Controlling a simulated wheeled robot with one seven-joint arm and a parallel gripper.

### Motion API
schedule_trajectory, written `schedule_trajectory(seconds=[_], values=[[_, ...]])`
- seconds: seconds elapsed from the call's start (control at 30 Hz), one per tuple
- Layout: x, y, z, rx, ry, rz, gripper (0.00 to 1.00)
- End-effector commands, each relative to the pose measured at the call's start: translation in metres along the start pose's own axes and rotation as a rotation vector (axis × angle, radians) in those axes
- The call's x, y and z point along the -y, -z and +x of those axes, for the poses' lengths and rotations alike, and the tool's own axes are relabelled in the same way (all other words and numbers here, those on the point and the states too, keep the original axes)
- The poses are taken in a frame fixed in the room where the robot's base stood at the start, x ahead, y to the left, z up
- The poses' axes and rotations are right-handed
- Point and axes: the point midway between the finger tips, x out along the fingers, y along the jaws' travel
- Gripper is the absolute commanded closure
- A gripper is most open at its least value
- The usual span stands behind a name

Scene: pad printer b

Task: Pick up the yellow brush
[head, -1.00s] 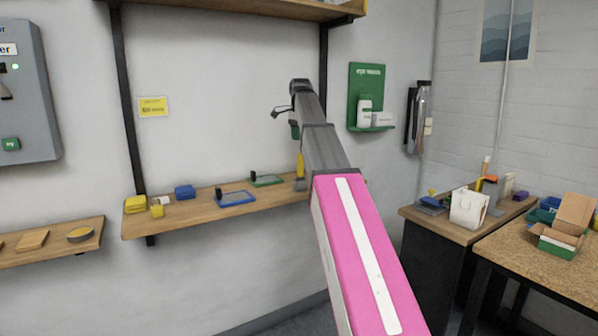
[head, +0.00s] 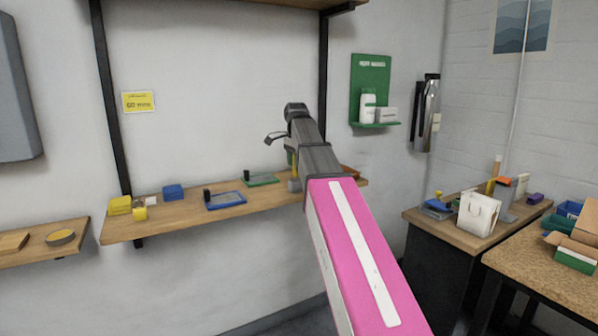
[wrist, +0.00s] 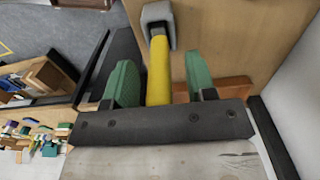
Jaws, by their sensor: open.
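The yellow brush (wrist: 159,72) shows in the wrist view as a yellow handle with a grey block-like end (wrist: 157,18). My gripper (wrist: 161,84) is open, with one green finger on each side of the handle. I see a gap on both sides, wider on the right. In the head view the brush (head: 295,168) stands upright at the right part of the wall shelf (head: 165,222), its grey end down on the wood. My arm partly covers it there, and my gripper is mostly hidden behind my wrist.
On the shelf left of the brush are a green-framed piece (head: 262,180), a blue-framed piece (head: 226,200), a blue block (head: 173,192) and yellow items (head: 120,205). An orange-brown object (wrist: 228,90) lies close to the right finger. A dark shelf upright (head: 322,90) stands behind my arm.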

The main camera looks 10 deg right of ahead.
Motion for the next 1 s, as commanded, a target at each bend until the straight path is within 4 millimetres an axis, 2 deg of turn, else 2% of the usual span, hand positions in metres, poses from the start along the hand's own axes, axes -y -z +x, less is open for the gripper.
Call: schedule_trajectory(seconds=[0.17,0.33,0.77,1.0], values=[[0.001,0.000,0.000,0.000,0.000,0.000,0.49],[0.001,0.000,0.000,0.000,0.000,0.000,1.00],[0.002,0.002,-0.002,0.000,0.000,-0.001,1.00],[0.009,0.010,-0.014,0.000,0.000,-0.002,1.00]])
